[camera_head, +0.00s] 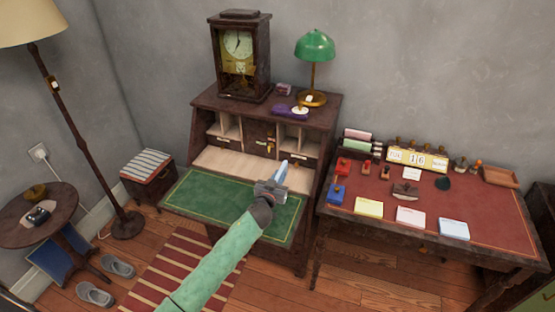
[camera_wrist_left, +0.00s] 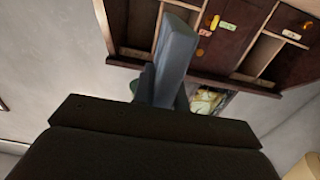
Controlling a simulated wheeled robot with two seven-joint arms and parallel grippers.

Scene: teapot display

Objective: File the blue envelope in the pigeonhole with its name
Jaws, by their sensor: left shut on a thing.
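My left gripper (camera_head: 272,188) is shut on the blue envelope (camera_head: 280,173), above the green writing flap (camera_head: 200,196) of the open bureau. The envelope stands up from the jaws, pointing toward the bureau. In the left wrist view the blue-grey envelope (camera_wrist_left: 175,58) rises from between the fingers and covers part of the bureau interior. The pigeonholes show at left (camera_head: 229,127) and right (camera_head: 293,136) of a dark centre part, with small pale labels too small to read. My right gripper is not in view.
A clock (camera_head: 241,55) and a green lamp (camera_head: 315,46) stand on the bureau top. A red-topped desk (camera_head: 380,184) at right bears paper stacks, stamps and a calendar. The pale shelf (camera_head: 236,163) before the pigeonholes looks clear.

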